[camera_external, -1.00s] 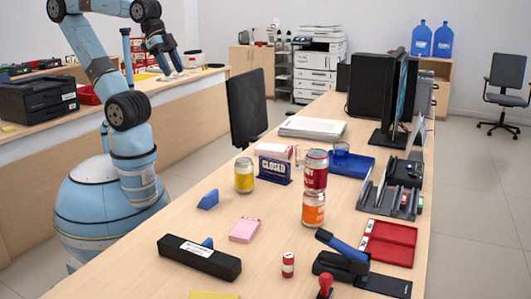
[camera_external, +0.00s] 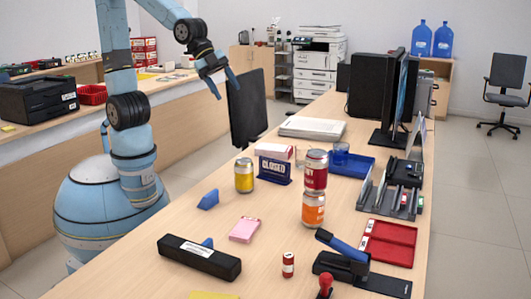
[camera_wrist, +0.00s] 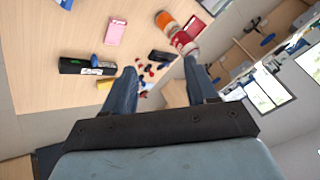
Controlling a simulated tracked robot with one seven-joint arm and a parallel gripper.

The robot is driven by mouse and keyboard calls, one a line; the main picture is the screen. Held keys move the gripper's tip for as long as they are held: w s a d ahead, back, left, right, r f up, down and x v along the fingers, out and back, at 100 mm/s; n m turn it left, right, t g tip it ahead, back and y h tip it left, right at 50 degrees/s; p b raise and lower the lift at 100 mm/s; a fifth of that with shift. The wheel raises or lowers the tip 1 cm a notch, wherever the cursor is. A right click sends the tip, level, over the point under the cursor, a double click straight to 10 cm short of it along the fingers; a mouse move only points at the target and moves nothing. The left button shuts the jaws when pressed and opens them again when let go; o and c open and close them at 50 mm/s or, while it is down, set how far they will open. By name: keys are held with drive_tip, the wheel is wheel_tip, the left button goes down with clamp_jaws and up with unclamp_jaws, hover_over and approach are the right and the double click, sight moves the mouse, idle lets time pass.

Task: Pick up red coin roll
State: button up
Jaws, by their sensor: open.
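The red coin roll (camera_external: 288,264), a small red cylinder with a pale band, stands upright near the front of the counter (camera_external: 265,225) in the external view. It is right of the black box and left of the stapler. My gripper (camera_external: 226,88) is open and empty, high up beyond the counter's left edge, far from the roll. In the wrist view my gripper (camera_wrist: 160,72) shows its two fingers spread. Small red and dark items lie between them, too small to tell which is the roll.
Near the roll are a black box (camera_external: 199,258), a pink block (camera_external: 244,230), a stapler (camera_external: 345,262) and a red-handled stamp (camera_external: 325,284). A red can (camera_external: 315,172) stands on an orange can (camera_external: 313,210).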

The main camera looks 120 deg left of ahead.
drive_tip(key=w+d+f+m+t, duration=0.1)
drive_tip(key=w+d+f+m, duration=0.2)
drive_tip(key=w+f+m, duration=0.6)
drive_tip(key=m+t+h, duration=0.4)
drive_tip(key=m+h, duration=0.1)
drive_tip(key=m, duration=1.8)
approach(292, 266)
drive_tip(key=v, duration=0.3)
drive_tip(key=shift+w+a+r, duration=0.1)
drive_tip(key=shift+w+a, duration=0.05)
drive_tip(key=shift+a, duration=0.15)
drive_tip(key=shift+w+d, duration=0.1)
drive_tip(key=shift+d, duration=0.05)
drive_tip(key=x, duration=0.8)
drive_tip(key=shift+w, duration=0.1)
drive_tip(key=shift+d+x, duration=0.1)
drive_tip(key=shift+x, duration=1.25)
drive_tip(key=shift+d+x, duration=0.15)
drive_tip(key=shift+x, duration=1.15)
